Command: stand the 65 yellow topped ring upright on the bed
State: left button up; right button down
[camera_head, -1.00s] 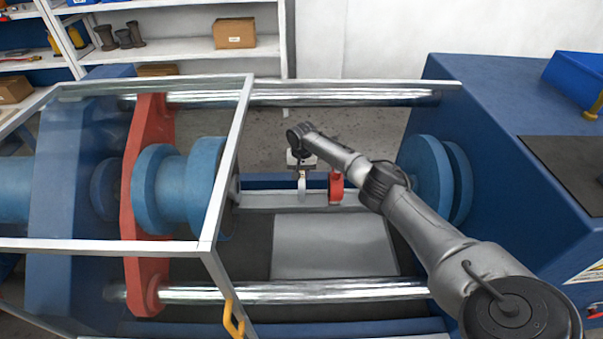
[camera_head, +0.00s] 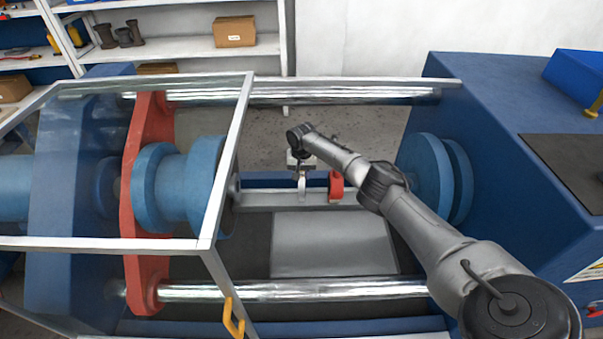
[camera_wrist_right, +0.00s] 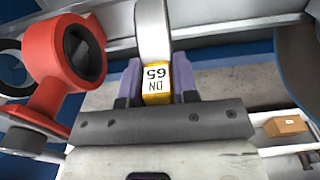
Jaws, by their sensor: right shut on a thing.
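The 65 yellow topped ring (camera_wrist_right: 154,32) is a pale grey band with a yellow block labelled DN 65 (camera_wrist_right: 156,84). My right gripper (camera_head: 301,168) is shut on that block, with a purple finger on each side in the wrist view (camera_wrist_right: 157,85). In the head view the ring (camera_head: 302,188) hangs upright below the gripper, at the grey bed strip (camera_head: 262,201). I cannot tell whether its lower edge touches the bed. My left gripper is not in view.
A red valve body (camera_head: 336,186) stands close to the right of the ring; it also shows in the wrist view (camera_wrist_right: 62,62). A grey plate (camera_head: 333,245) lies in front. Blue flanges stand left (camera_head: 160,188) and right (camera_head: 425,180). Polished bars (camera_head: 300,291) run front and back.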

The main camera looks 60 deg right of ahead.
jog(key=shift+f, duration=0.5)
dwell(0.4)
dwell(0.6)
jog(key=shift+f, duration=0.1)
dwell(0.6)
jog(key=shift+f, duration=0.2)
dwell(0.7)
jog(key=c, duration=1.4)
grip_release()
jog(key=shift+o, duration=0.3)
jog(key=shift+o, duration=0.5)
jog(key=shift+r, duration=0.1)
